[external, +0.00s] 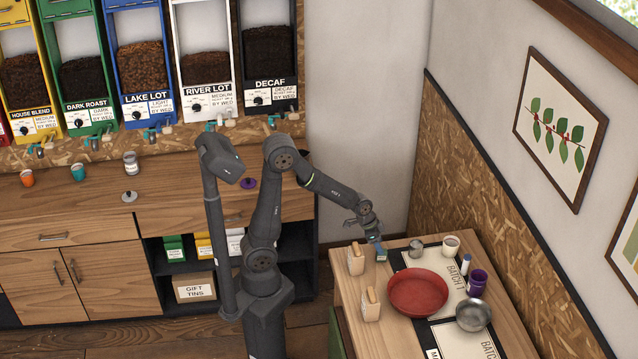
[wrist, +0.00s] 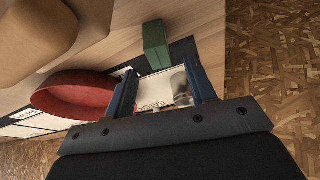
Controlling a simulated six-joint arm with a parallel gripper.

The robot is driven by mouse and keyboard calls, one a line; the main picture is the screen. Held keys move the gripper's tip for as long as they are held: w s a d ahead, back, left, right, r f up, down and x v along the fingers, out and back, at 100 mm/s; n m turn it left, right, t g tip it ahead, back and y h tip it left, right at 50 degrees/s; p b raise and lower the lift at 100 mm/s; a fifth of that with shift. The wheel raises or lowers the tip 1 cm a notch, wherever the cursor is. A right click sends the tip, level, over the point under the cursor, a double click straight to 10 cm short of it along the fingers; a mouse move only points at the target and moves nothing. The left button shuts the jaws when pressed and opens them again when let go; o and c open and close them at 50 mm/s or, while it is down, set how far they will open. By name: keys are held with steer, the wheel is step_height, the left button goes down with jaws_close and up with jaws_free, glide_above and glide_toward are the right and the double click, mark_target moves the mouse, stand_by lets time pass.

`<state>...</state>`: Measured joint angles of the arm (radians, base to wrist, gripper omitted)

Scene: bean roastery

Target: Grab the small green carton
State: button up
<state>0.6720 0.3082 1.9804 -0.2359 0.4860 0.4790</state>
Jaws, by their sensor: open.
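In the wrist view a small green carton (wrist: 156,45) stands on the wooden table (wrist: 105,60), just beyond my fingertips and roughly centred between them. My gripper (wrist: 160,68) is open, with a blue finger on each side and nothing between the tips. In the external view my gripper (external: 379,254) points down over the table's back left part. I cannot make out the small carton there; my gripper appears to hide it.
A red pan (external: 418,292) and a small metal cup (external: 416,249) stand close to my gripper.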

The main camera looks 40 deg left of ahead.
steer(key=shift+x, duration=2.5)
steer(key=shift+s+a, duration=0.1)
steer(key=shift+s, duration=0.05)
steer(key=shift+c, duration=0.4)
steer(key=c, duration=1)
